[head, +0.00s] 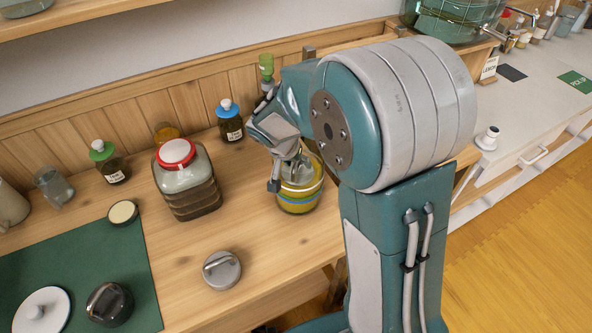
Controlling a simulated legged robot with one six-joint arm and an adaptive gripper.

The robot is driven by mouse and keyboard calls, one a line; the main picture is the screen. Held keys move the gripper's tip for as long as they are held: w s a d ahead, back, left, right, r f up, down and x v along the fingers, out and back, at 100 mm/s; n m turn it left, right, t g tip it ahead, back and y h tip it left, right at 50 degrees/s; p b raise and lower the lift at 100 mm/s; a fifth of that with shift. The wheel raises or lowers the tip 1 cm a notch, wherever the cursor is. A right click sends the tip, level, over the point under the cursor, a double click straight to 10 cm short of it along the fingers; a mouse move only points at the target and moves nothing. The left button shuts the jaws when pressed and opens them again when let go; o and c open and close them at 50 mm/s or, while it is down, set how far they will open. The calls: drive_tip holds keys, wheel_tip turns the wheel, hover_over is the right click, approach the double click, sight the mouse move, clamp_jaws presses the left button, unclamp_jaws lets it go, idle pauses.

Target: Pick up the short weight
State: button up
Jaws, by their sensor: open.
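A squat grey metal disc with a bar handle (222,270), which looks like the short weight, sits on the wooden bench at the front middle. A darker round piece with a handle (109,304) sits on the green mat at lower left; I cannot tell for sure which of the two is the short weight. My gripper (289,178) is open and points down over a yellow vessel with a blue band (300,203), well behind and right of the grey disc. The gripper partly hides the vessel's top; I cannot tell whether they touch.
A square glass jar with a red-rimmed lid (187,183) stands left of the vessel. A green-capped bottle (108,162) and a blue-capped bottle (230,121) stand behind. A white lid (43,310) lies on the green mat (60,265). The wood around the grey disc is clear.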

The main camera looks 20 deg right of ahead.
drive_tip(key=shift+d, duration=0.25)
drive_tip(key=c, duration=0.3)
clamp_jaws()
drive_tip(key=shift+a, duration=0.3)
drive_tip(key=shift+r, duration=0.1)
wheel_tip(320, 180, up, 10)
drive_tip(key=shift+d+f, duration=0.1)
